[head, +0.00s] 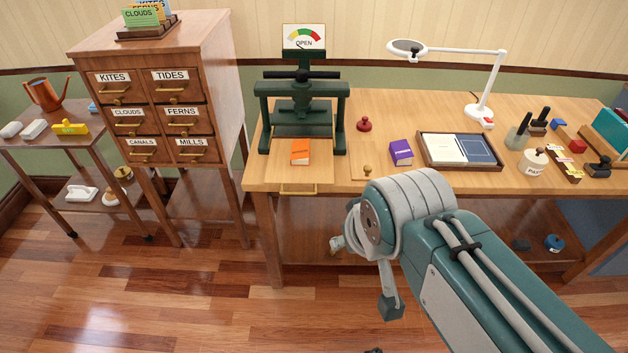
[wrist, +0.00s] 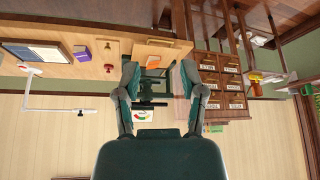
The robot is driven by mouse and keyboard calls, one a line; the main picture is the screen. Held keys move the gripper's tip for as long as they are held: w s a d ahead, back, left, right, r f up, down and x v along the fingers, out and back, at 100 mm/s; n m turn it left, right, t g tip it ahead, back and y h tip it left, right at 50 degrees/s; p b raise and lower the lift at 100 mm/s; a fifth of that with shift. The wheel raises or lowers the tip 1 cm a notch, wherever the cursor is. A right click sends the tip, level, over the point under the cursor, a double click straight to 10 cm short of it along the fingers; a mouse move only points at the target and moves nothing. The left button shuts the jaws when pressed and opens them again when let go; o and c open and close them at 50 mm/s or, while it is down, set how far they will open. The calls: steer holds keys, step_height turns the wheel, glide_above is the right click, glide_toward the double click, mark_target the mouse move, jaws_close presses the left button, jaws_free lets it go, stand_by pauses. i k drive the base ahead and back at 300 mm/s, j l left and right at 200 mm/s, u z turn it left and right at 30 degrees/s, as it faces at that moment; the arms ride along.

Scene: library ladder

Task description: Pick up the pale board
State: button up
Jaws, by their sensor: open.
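The pale board (head: 446,148) lies flat in the left half of a dark-rimmed tray (head: 424,152) on the wooden desk, beside a dark blue board (head: 479,149). The tray also shows at the upper left of the wrist view, upside down and small. My gripper (wrist: 159,76) is open and empty, its two fingers spread. In the wrist view the green press shows between and beyond the fingers. In the head view my arm reaches up from the lower right, and its end hangs in front of the desk, below and left of the tray and well apart from the board.
A purple book (head: 401,152) and a small brass-knobbed stamp (head: 367,171) lie left of the tray. A white magnifier lamp (head: 480,108) stands behind it, and a white pot (head: 533,161) stands right. The green press (head: 301,105) stands at the desk's left. Floor before the desk is open.

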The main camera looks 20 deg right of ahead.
mark_target(364, 160)
steer(key=i+l, duration=0.3)
steer(key=i, duration=0.2)
steer(key=i+l, duration=0.3)
steer(key=i, duration=0.15)
steer(key=z, duration=0.05)
